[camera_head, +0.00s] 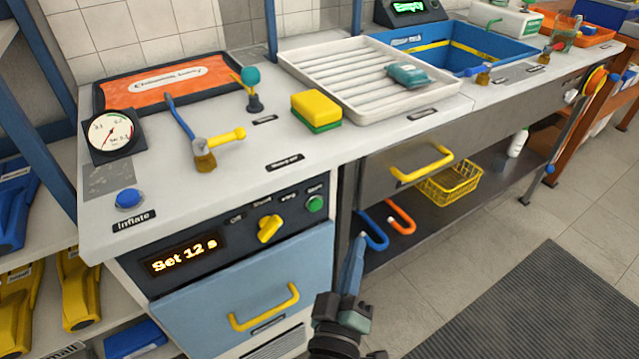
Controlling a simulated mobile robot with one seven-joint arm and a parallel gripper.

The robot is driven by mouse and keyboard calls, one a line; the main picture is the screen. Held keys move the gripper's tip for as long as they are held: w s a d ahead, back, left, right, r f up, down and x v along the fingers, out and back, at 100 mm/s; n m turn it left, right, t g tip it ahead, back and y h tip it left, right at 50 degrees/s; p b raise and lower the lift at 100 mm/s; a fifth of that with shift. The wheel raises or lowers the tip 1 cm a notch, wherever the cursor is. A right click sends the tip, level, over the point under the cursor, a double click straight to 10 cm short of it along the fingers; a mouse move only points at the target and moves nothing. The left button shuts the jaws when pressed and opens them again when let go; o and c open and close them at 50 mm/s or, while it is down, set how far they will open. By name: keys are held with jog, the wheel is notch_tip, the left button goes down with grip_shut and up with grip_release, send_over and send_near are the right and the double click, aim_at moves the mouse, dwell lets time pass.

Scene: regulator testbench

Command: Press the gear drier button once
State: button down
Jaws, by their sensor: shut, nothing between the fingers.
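The drier's dark front panel (228,240) is below the counter at the left. Its lit display (184,254) reads "Set 12 s". A yellow knob (269,229) is in the middle of the panel, and a round green button (314,204) is at its right end, under a small label that seems to read "Start". My gripper (356,242) is at the bottom centre with its narrow blue fingers shut and pointing up. It is empty. The fingertips show to the right of and lower than the green button, apart from it in the picture.
The drier's blue drawer (220,290) has a yellow handle (264,308). A blue button (128,198) labelled "Inflate" is on the counter beside a gauge (111,135). Blue (372,232) and orange (400,217) hooks are right of my gripper. Floor at the right is open.

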aim_at(322, 203)
jog(key=shift+s+a+f+n, duration=0.15)
jog(key=shift+s+f+n, duration=0.15)
jog(key=shift+s+f, duration=0.05)
jog(key=shift+w, duration=0.1)
jog(key=w+a+p, duration=0.1)
jog(key=w+a, duration=0.4)
jog(key=w, duration=0.2)
dwell(0.4)
jog(key=shift+a, duration=0.1)
dwell(1.9)
jog(key=shift+w+a, duration=0.2)
jog(key=shift+w, duration=0.15)
jog(key=shift+w+a+b, duration=0.3)
jog(key=shift+w+b, duration=0.1)
jog(key=shift+b, duration=0.1)
dwell(0.6)
jog(key=shift+s+d, duration=0.1)
jog(key=shift+s, duration=0.05)
jog(key=shift+s+d, duration=0.4)
jog(key=shift+s, duration=0.2)
